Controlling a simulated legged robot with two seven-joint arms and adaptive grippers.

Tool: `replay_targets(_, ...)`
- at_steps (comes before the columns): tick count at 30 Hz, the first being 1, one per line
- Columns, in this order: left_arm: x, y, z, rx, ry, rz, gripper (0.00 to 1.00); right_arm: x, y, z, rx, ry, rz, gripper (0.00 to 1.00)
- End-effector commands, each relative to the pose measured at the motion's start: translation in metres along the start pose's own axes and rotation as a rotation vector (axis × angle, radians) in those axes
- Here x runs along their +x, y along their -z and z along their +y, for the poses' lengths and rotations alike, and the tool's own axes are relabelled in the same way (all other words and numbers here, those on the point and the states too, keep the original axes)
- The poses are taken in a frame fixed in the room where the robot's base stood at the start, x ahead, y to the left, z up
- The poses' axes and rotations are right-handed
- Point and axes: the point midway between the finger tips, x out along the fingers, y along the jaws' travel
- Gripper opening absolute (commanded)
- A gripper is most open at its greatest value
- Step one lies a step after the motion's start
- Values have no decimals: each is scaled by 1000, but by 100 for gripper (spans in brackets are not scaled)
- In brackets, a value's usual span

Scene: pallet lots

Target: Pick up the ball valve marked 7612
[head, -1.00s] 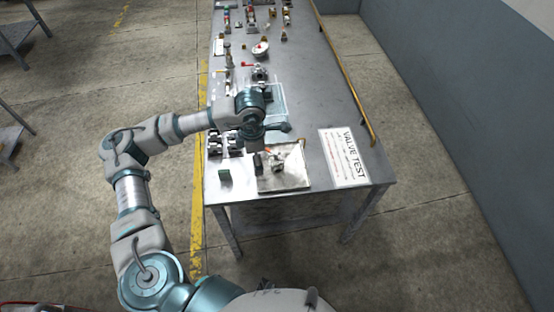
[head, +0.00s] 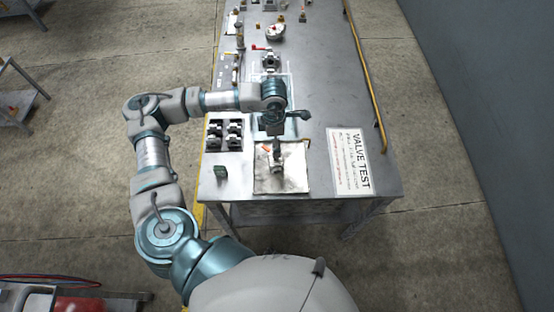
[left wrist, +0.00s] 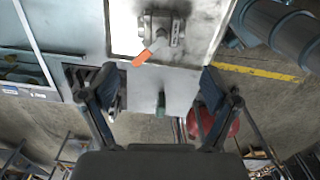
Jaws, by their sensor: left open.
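A grey metal valve with an orange handle (left wrist: 165,38) lies on a stained white pad (head: 295,180) at the near end of the table. In the head view, the valve (head: 277,158) is partly covered by my left gripper (head: 276,142). In the left wrist view, my left gripper (left wrist: 157,88) has its two fingers wide apart with nothing between them. The valve is toward the top of that view, beyond the fingertips. No number can be read on it. My right gripper is not in view.
Several dark fittings sit in a holder (head: 224,135) left of the pad. A small green block (head: 221,172) stands near the table's front left corner. A VALVE TEST sheet (head: 348,162) lies right of the pad. Another valve with a red handle (head: 270,62) stands farther back.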

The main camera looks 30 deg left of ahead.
Motion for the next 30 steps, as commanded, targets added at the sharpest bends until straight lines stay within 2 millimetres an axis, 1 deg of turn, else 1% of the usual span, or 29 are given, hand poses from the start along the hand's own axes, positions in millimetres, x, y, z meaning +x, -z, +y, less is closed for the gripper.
replay_targets(1, 13, 1, 0, -1, 4, 4, 88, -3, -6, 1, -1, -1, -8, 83)
replay_targets(3, 28, 0, 1, -1, 5, 4, 88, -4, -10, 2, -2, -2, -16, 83)
replay_targets(6, 47, -1, 2, 0, 4, 2, 88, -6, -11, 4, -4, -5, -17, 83)
replay_targets(9, 57, -1, 2, -1, 2, 1, 88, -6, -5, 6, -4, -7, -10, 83)
replay_targets(14, 68, -1, 0, 0, 2, 2, 88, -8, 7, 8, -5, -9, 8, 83)
replay_targets(18, 89, -4, -5, 1, 2, 4, 88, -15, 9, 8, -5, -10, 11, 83)
replay_targets(21, 104, -5, -6, 1, 2, 2, 88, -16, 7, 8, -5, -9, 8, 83)
replay_targets(24, 112, -5, -5, 0, 1, 2, 88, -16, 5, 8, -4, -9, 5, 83)
replay_targets(30, 114, -4, -4, 0, 1, 0, 88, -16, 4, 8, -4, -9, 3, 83)
